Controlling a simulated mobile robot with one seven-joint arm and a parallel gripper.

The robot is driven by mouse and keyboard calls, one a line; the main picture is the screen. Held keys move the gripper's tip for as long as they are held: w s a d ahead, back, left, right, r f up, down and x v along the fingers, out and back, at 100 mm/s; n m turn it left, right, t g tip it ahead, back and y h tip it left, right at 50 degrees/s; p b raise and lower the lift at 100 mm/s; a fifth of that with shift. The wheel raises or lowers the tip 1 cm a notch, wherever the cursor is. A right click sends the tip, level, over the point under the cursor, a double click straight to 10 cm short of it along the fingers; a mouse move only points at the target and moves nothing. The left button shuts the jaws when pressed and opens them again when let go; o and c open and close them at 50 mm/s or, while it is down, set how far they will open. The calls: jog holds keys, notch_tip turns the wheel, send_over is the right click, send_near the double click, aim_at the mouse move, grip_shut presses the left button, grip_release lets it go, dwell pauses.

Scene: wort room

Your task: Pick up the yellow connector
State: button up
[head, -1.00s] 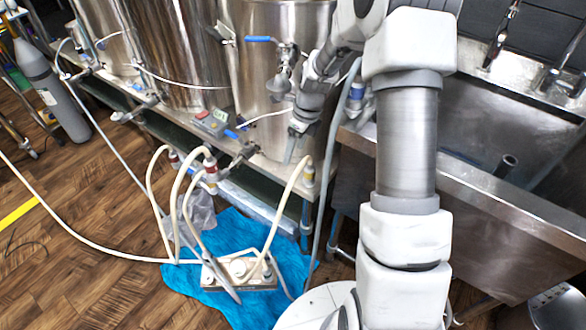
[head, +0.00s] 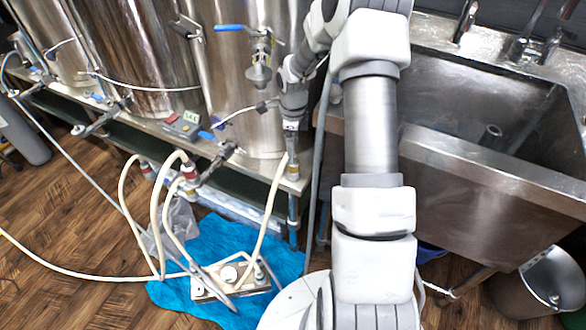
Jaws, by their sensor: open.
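The yellow connector (head: 293,171) is small and yellowish. It sits at the top end of a cream hose, by the front edge of the steel bench, below the rightmost tank. My gripper (head: 291,151) points down just above the connector, in line with it in the head view. Its jaws are open, and the fingers are small and partly blend with the tank behind. I cannot tell whether the fingertips reach around the connector.
Steel tanks (head: 215,80) with a blue-handled valve (head: 258,75) stand close behind my gripper. Other hoses with red and white fittings (head: 190,172) hang to the left. A pump (head: 230,278) lies on a blue cloth (head: 205,311) below. A steel sink (head: 480,165) is at the right.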

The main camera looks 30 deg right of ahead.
jog(key=f, duration=0.2)
jog(key=f+b, duration=0.2)
jog(key=f, duration=0.1)
jog(key=shift+s+f, duration=0.25)
jog(key=shift+f, duration=0.1)
jog(key=shift+r, duration=0.1)
grip_shut()
